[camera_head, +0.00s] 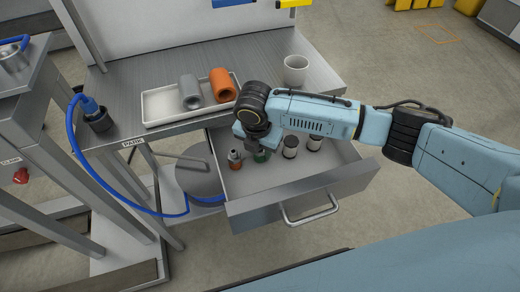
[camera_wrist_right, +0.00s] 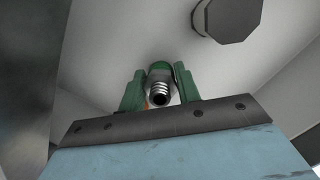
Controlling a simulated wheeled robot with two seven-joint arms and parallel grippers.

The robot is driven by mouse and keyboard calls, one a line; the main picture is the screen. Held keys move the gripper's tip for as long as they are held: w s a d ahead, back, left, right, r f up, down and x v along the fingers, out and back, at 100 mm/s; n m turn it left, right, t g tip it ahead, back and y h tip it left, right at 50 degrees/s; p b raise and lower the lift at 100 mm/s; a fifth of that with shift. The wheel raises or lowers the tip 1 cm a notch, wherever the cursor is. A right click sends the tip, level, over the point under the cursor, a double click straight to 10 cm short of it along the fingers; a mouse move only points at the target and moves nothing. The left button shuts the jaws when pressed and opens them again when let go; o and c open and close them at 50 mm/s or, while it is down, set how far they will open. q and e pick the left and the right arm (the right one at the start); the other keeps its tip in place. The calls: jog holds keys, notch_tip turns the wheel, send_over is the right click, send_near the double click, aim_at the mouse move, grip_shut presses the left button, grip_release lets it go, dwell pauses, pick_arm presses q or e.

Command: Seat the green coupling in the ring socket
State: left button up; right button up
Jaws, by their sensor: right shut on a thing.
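The green coupling (camera_head: 262,156) is in the open drawer, at the right gripper (camera_head: 258,147), which reaches down into the drawer and partly hides it. In the right wrist view, the right gripper's green fingers (camera_wrist_right: 159,90) are shut on the green coupling (camera_wrist_right: 158,70), whose silver threaded end points toward the camera. Whether it still touches the drawer floor cannot be told. A round metal fixture (camera_head: 13,57) stands on the left bench, and a dark holder (camera_head: 98,121) with a blue-hosed plug is near the PARK label. I cannot tell which is the ring socket. My left gripper is not in view.
The drawer (camera_head: 330,180) also holds an orange-and-dark fitting (camera_head: 235,158) and two dark-and-white fittings (camera_head: 290,146). On the bench, a white tray (camera_head: 160,121) holds grey and orange sleeves beside a white cup (camera_head: 296,69). A blue hose (camera_head: 78,160) loops down at left.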

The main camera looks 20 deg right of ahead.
notch_tip(320, 180, up, 10)
jog(key=shift+f+p, duration=0.1)
jog(key=shift+p, duration=1.1)
jog(key=shift+r+p, duration=0.8)
jog(key=shift+p, duration=0.05)
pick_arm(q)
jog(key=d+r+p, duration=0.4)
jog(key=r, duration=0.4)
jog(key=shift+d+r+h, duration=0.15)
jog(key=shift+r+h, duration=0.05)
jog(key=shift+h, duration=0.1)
pick_arm(e)
notch_tip(320, 180, up, 3)
jog(key=shift+r, duration=0.2)
